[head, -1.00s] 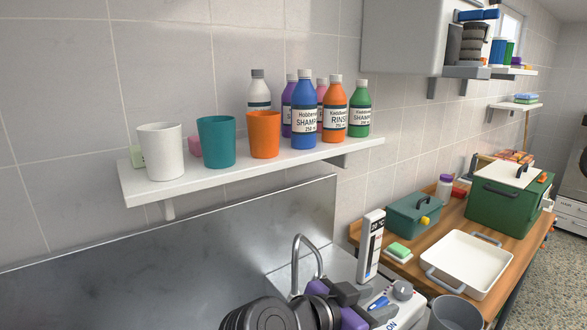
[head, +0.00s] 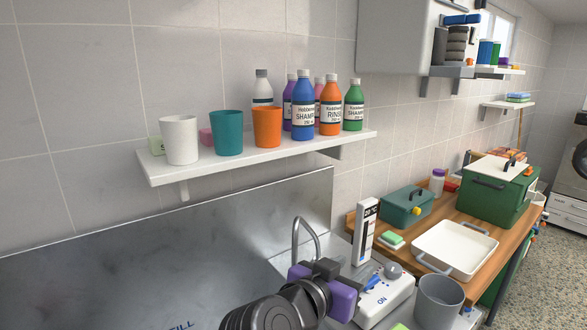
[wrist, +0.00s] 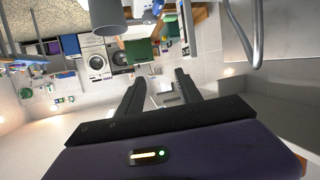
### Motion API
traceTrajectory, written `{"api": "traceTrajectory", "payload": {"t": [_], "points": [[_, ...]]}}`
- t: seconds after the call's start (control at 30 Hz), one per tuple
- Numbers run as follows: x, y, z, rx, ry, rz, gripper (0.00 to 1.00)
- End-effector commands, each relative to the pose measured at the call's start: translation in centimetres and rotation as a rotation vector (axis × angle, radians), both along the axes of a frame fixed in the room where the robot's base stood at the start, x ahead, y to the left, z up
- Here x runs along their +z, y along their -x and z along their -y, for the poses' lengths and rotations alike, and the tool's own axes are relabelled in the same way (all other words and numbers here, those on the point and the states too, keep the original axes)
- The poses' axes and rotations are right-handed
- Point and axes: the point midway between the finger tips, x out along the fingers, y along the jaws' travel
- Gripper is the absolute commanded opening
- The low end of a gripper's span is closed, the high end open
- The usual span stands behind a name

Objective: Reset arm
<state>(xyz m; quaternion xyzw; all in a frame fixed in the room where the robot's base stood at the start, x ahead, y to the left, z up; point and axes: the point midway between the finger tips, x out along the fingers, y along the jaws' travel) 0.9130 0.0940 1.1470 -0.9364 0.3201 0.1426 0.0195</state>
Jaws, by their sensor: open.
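My gripper (wrist: 160,92) is open and empty in the wrist view, with two dark fingers apart and nothing between them. In the head view my arm comes up from the bottom edge, with its purple and black wrist in front of the sink tap (head: 306,236). The fingertips are hard to make out there. The wrist is beside a white device with a blue switch (head: 384,292) and below the wall shelf, touching nothing that I can see.
A wall shelf (head: 160,177) holds a white cup (head: 180,140), a teal cup (head: 227,134), an orange cup (head: 267,127) and several bottles. A grey bucket (head: 439,300) stands right of my arm. A white tray (head: 455,250) and a green box (head: 492,196) are on the wooden table.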

Motion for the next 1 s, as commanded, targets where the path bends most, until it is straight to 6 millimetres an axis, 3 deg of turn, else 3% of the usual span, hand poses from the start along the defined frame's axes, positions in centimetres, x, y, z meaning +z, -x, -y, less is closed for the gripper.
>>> {"api": "traceTrajectory", "payload": {"t": [0.23, 0.37, 0.47, 0.7, 1.0], "points": [[-1.1, -1.4, -3.1, 0.265, 0.077, 0.035, 0.42], [-4.0, -0.7, -4.5, 0.439, 0.126, 0.057, 0.42], [-6.9, 1.0, -5.2, 0.566, 0.154, 0.080, 0.42], [-12.7, 7.6, -4.9, 0.778, 0.177, 0.157, 0.42], [-16.9, 18.0, -1.7, 0.872, 0.151, 0.254, 0.42]]}}
